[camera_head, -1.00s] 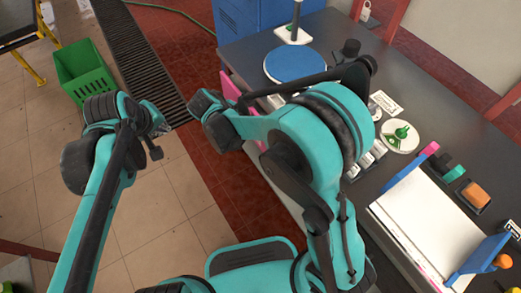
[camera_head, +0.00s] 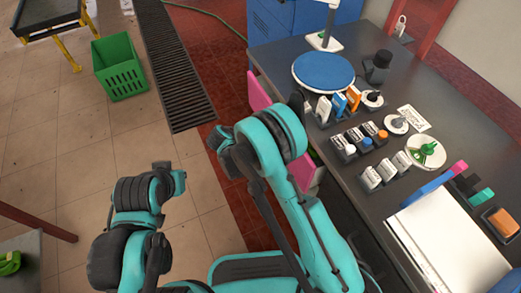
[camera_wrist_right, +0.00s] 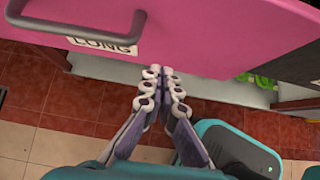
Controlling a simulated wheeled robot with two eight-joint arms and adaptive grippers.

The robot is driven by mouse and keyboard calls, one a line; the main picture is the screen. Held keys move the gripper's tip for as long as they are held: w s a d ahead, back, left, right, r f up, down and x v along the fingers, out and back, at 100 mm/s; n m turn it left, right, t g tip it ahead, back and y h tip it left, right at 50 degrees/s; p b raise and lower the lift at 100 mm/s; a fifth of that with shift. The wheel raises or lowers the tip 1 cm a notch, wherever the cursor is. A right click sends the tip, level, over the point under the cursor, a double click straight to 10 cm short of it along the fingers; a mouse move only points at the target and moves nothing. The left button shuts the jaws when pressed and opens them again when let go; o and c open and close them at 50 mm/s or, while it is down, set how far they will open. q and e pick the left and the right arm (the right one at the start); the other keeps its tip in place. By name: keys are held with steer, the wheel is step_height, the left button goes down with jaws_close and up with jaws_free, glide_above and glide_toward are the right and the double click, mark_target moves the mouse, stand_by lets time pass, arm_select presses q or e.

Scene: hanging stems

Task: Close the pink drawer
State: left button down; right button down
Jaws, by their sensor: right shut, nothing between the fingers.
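The pink drawer (camera_head: 262,92) shows its front along the left side of the dark desk, standing out from the desk edge. My right arm covers the middle of this front in the head view. In the right wrist view the pink front (camera_wrist_right: 215,35) fills the top, with a grey bar handle and a label reading "LONG". My right gripper (camera_wrist_right: 160,72) is shut and empty, its fingertips at the lower edge of the front; contact cannot be told. My left arm is at the lower left, far from the drawer, and its fingers are not visible.
The desk (camera_head: 385,90) carries a blue round plate (camera_head: 323,71), several small boxes, knobs and a white paper stack (camera_head: 450,235). A green crate (camera_head: 120,68) stands on the floor beside a dark grate (camera_head: 172,65).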

steer(key=d, duration=0.1)
steer(key=w+d+b, duration=0.1)
steer(key=d, duration=0.1)
steer(key=d+f, duration=0.1)
steer(key=shift+w+d+b, duration=0.3)
steer(key=shift+w+d, duration=0.05)
steer(key=shift+w, duration=0.05)
steer(key=d, duration=0.1)
steer(key=w+d, duration=0.1)
steer(key=d, duration=0.2)
steer(key=shift+w+d+r, duration=0.1)
steer(key=shift+w+d, duration=0.1)
steer(key=shift+w, duration=0.1)
